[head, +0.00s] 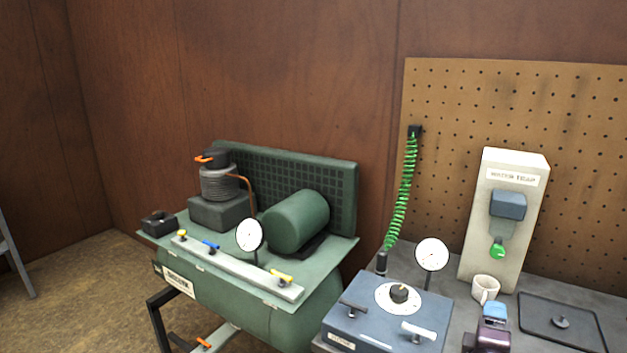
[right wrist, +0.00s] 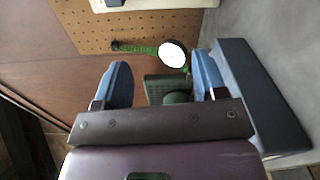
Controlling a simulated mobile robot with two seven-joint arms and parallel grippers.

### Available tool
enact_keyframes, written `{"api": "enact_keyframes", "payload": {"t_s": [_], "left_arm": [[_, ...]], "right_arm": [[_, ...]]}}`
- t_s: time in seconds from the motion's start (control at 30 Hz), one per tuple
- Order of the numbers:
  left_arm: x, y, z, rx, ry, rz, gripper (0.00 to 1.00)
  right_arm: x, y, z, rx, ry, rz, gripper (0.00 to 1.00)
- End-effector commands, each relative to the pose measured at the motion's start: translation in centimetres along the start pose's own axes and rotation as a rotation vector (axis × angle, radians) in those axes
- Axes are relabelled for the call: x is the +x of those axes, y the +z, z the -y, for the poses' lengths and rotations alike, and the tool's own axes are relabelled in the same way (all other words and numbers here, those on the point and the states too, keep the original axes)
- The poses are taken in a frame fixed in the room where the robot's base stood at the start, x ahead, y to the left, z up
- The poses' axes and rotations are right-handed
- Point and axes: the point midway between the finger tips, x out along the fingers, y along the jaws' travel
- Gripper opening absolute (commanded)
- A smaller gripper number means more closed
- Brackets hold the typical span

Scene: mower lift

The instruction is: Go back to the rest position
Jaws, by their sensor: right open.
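My right gripper (head: 494,312), purple and dark with blue fingers, is low in the head view at right, above the grey bench and just right of the blue control box (head: 385,312). In the right wrist view its two blue fingers (right wrist: 162,82) stand wide apart with nothing held between them. A green machine part and a white gauge (right wrist: 173,53) show beyond the gap, and a dark blue block (right wrist: 258,95) lies just right of the right-hand finger. My left gripper is in neither view.
The green compressor (head: 297,222) stands left of the bench. A green coiled hose (head: 401,195) hangs by the pegboard (head: 440,100).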

Motion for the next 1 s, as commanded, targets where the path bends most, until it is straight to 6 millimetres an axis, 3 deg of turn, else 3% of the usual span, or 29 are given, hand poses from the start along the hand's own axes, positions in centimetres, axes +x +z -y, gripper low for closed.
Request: {"api": "enact_keyframes", "payload": {"t_s": [0.23, 0.37, 0.53, 0.7, 0.9, 1.0], "left_arm": [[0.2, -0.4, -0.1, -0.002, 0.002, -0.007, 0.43], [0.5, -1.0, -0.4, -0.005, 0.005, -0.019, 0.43], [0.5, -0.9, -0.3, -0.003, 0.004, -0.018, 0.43], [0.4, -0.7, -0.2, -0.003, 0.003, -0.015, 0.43], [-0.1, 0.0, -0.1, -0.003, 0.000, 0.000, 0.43], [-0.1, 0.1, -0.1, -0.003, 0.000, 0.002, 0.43]], "right_arm": [[-0.5, -2.8, 0.0, 0.456, -0.047, -0.158, 0.65], [-2.0, -4.1, 1.7, 0.712, -0.138, -0.248, 0.65], [-6.2, -4.5, 6.9, 1.068, -0.344, -0.316, 0.65], [-12.3, -3.0, 13.2, 1.346, -0.574, -0.279, 0.65], [-19.3, 0.2, 19.5, 1.422, -0.754, -0.166, 0.65], [-21.8, 1.8, 21.6, 1.400, -0.796, -0.117, 0.65]]}}
